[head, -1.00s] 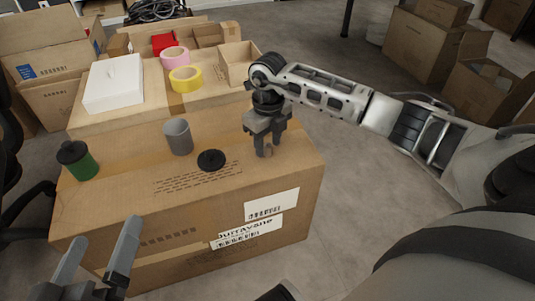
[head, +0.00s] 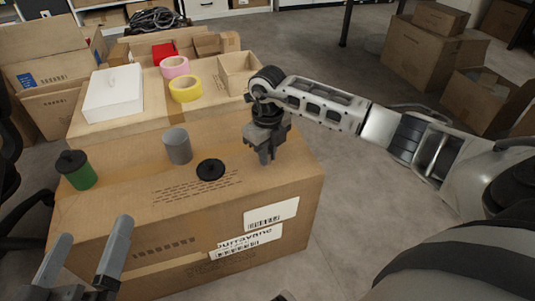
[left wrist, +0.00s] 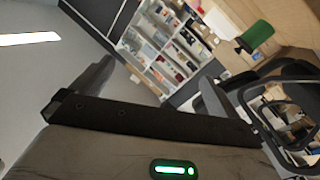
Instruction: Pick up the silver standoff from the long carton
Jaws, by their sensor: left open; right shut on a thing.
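The long carton (head: 110,232) is the large brown box in front of me in the head view. My right gripper (head: 265,160) is at the right part of its top, pointing down, with its fingers close together. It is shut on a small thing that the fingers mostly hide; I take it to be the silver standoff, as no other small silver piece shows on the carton. My left gripper (head: 95,232) is open and empty in front of the carton's near left side. Its spread fingers also show in the left wrist view (left wrist: 150,92).
On the carton stand a green canister with a black lid (head: 76,170), a grey cylinder (head: 177,147) and a black disc (head: 210,170). Behind are a white box (head: 113,94), pink tape (head: 174,67), yellow tape (head: 185,89) and an open small box (head: 238,72). Open floor lies right.

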